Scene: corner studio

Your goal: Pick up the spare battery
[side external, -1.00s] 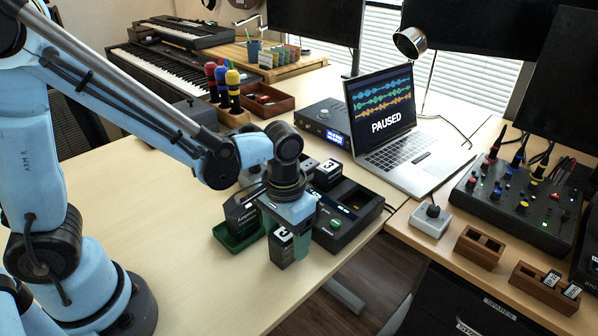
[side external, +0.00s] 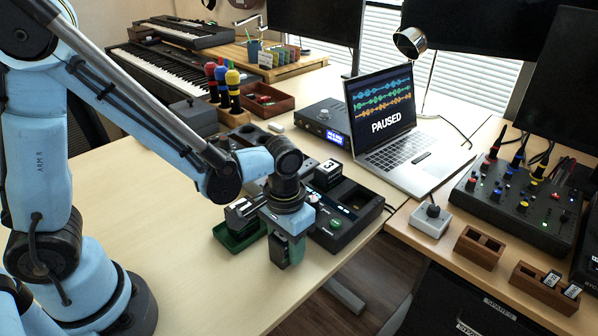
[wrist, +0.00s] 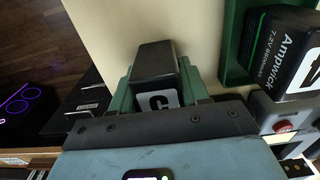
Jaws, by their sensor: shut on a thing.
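My gripper (side external: 287,252) is shut on a black battery (wrist: 154,62) near the front edge of the light wooden table. In the wrist view the battery sits between the two green fingers, and its white label with a dark digit is partly hidden by the gripper. In the side external view the fingers cover most of it; I cannot tell whether its bottom touches the table. Another black battery (wrist: 292,62), marked Ampwick 7.2V, lies in a green tray (side external: 240,243) just left of my gripper in the side external view.
A black charger (side external: 352,226) with an empty bay stands right of my gripper. A battery labelled 3 (side external: 328,173) stands at its back left. The left front tabletop is clear.

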